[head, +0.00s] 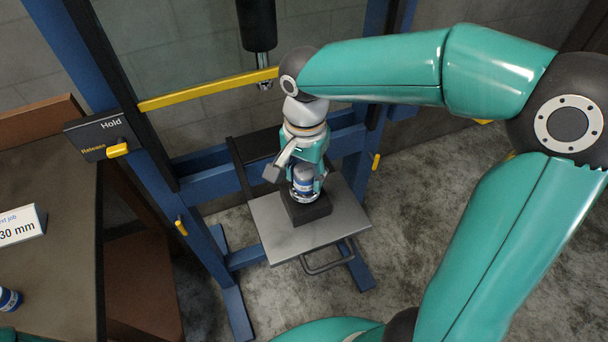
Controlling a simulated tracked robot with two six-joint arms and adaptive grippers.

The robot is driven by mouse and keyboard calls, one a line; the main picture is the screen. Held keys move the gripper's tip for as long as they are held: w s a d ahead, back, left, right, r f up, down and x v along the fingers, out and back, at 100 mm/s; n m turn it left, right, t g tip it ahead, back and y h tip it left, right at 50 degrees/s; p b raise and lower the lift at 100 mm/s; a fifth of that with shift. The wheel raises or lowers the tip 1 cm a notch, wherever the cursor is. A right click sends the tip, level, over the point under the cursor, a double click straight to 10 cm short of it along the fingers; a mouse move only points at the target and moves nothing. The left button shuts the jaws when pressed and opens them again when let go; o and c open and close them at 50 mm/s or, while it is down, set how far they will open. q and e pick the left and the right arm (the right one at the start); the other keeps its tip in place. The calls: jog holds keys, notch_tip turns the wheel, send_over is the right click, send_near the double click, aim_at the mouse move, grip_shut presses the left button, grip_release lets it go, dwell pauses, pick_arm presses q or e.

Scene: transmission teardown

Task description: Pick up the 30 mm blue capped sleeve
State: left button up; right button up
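A blue sleeve with a pale grey cap and a white band (303,183) stands upright on a black block on the press plate. Its size marking is too small to read. My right gripper (297,177) points down over this sleeve with its fingers spread around it. The left-hand finger stands clear of the sleeve; contact on the other side is unclear. Another blue and white sleeve (9,299) is partly in view on the table at the left edge. My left gripper is out of view.
The blue press frame (215,187) surrounds the steel plate (275,236), with a black ram (257,25) above and behind. A Hold/Release lever panel (100,138) is on the left post. A card reading "30 mm" (18,228) stands on the brown table (65,200).

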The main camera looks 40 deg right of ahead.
grip_shut()
jog(key=shift+r, duration=0.1)
